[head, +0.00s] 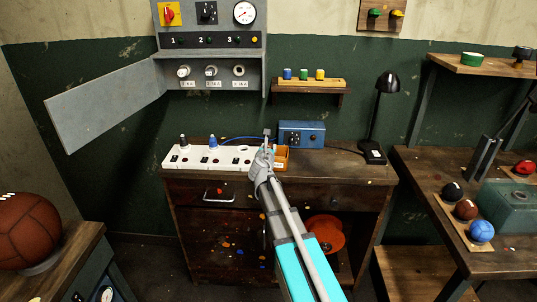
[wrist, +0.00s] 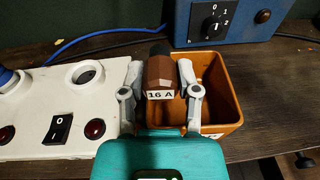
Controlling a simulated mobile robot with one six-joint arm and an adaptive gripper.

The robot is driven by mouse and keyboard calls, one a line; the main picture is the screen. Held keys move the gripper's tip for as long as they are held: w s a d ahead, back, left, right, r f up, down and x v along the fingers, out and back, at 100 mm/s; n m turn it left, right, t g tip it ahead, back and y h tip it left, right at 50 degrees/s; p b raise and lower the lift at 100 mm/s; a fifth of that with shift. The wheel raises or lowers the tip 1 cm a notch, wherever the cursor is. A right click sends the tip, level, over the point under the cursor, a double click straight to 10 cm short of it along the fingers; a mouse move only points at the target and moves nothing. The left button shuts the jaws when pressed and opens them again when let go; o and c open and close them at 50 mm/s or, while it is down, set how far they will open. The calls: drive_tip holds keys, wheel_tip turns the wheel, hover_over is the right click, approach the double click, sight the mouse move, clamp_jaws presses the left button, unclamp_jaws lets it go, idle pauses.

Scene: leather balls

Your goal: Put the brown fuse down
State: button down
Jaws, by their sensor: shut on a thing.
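The brown fuse (wrist: 160,74), with a dark top and a "16 A" label, stands roughly upright between the fingers of my gripper (wrist: 158,82) in the wrist view. My gripper is shut on it. The fuse appears over the left part of a small orange-brown open bin (wrist: 222,112); I cannot tell its height above the bin or whether it touches it. In the head view my gripper (head: 266,150) is over the workbench beside the bin (head: 282,166), and the fuse cannot be made out clearly there.
A white socket strip (head: 176,163) lies left of the bin; an empty round socket (wrist: 86,76) and a switch (wrist: 59,127) are close to my gripper. A blue box (head: 302,133) with a dial stands behind. A black lamp (head: 387,85) stands right; bench space before it is clear.

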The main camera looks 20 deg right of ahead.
drive_tip(key=shift+f+b, duration=0.35)
drive_tip(key=shift+f, duration=0.15)
drive_tip(key=shift+c, duration=1.6)
unclamp_jaws()
drive_tip(key=shift+r, duration=0.15)
drive_tip(key=shift+r+p, duration=0.15)
drive_tip(key=shift+p, duration=0.15)
drive_tip(key=p+v, duration=0.1)
drive_tip(key=v, duration=1.1)
drive_tip(key=shift+p, duration=0.35)
drive_tip(key=shift+s+d, duration=0.1)
